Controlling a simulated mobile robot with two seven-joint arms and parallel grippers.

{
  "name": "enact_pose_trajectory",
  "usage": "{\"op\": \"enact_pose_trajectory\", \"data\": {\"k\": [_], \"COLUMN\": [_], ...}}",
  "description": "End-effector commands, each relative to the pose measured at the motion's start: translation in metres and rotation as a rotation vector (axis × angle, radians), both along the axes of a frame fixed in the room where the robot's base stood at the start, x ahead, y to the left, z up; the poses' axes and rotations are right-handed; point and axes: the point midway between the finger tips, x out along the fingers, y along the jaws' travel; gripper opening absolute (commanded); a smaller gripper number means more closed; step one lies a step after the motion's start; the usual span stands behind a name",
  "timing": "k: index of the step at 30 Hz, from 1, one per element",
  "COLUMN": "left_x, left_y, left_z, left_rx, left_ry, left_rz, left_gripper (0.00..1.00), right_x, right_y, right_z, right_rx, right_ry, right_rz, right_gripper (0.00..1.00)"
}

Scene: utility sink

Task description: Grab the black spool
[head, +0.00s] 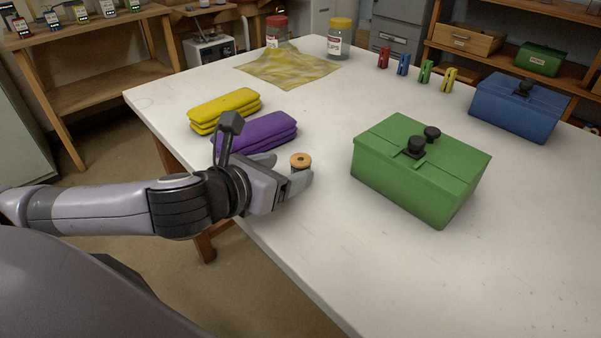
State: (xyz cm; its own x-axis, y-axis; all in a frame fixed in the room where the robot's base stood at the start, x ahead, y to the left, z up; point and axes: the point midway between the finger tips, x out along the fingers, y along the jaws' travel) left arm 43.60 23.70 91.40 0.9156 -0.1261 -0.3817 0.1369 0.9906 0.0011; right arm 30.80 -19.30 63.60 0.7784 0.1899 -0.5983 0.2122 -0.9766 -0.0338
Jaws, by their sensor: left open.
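The spool (300,160) stands upright on the white table, near its left edge. Its round tan wooden top with a dark centre shows; its lower part is mostly hidden by a finger of my left gripper. My left gripper (287,170) is open and low over the table, with its fingers pointing right, right at the spool. One finger lies in front of the spool and the other is farther back. I cannot tell whether either finger touches it. My right gripper is not in view.
Folded purple cloths (262,131) lie just behind my left gripper, with folded yellow cloths (225,107) beyond. A green box (420,170) stands right of the spool and a blue box (518,106) farther right. Clips, jars and a patterned cloth (287,69) are at the back.

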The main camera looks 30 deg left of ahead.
Motion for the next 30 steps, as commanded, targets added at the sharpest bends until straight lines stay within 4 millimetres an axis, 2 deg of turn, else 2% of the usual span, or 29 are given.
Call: {"op": "enact_pose_trajectory", "data": {"k": [9, 19, 20, 24, 25, 30], "left_x": [0.035, 0.04, 0.04, 0.04, 0.04, 0.04], "left_y": [-0.009, -0.01, -0.01, -0.01, -0.01, -0.01], "left_z": [-0.015, -0.017, -0.017, -0.017, -0.017, -0.017], "left_rx": [-0.002, 0.0, 0.0, 0.0, 0.0, 0.0], "left_ry": [0.0, 0.001, 0.001, 0.001, 0.001, 0.001], "left_rz": [0.0, -0.001, -0.001, -0.001, -0.001, -0.001], "left_gripper": [0.69, 0.69, 0.62, 0.17, 0.14, 0.14], "right_x": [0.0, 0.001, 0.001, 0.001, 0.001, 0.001], "right_y": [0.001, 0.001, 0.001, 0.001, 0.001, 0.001], "right_z": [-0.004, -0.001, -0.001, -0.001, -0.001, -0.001], "right_rx": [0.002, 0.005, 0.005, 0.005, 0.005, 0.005], "right_ry": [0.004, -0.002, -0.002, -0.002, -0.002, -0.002], "right_rz": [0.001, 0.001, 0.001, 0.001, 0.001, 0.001], "right_gripper": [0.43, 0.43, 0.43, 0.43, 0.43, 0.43]}}
